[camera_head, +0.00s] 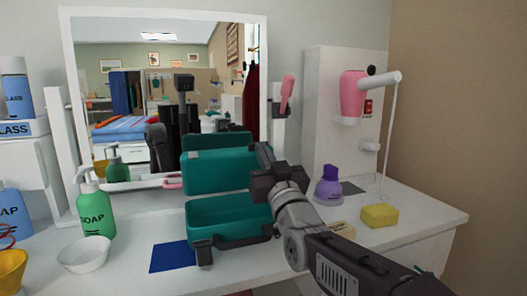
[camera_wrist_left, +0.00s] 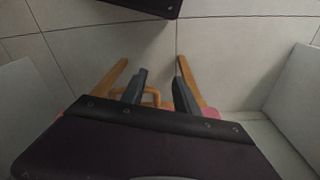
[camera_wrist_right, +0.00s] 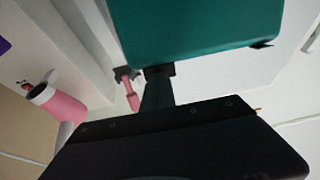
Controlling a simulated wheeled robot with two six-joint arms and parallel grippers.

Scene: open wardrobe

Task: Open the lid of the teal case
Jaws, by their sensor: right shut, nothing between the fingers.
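The teal case stands on the white counter with its lid (camera_head: 218,173) raised, standing up and leaning back from the base (camera_head: 230,222). The base shows its open inside, which looks empty. My right gripper (camera_head: 263,153) is shut and empty at the right edge of the raised lid. In the right wrist view its closed fingers (camera_wrist_right: 158,72) lie close to the teal lid (camera_wrist_right: 200,25); I cannot tell whether they touch. My left gripper (camera_wrist_left: 160,68) is open and empty over the floor, and is outside the head view.
A mirror (camera_head: 110,80) stands behind the case. A green soap bottle (camera_head: 92,205), a white bowl (camera_head: 84,254) and a blue mat (camera_head: 172,257) are to the left. A purple bottle (camera_head: 328,188), a yellow sponge (camera_head: 380,215) and a pink hairdryer (camera_head: 354,92) are to the right.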

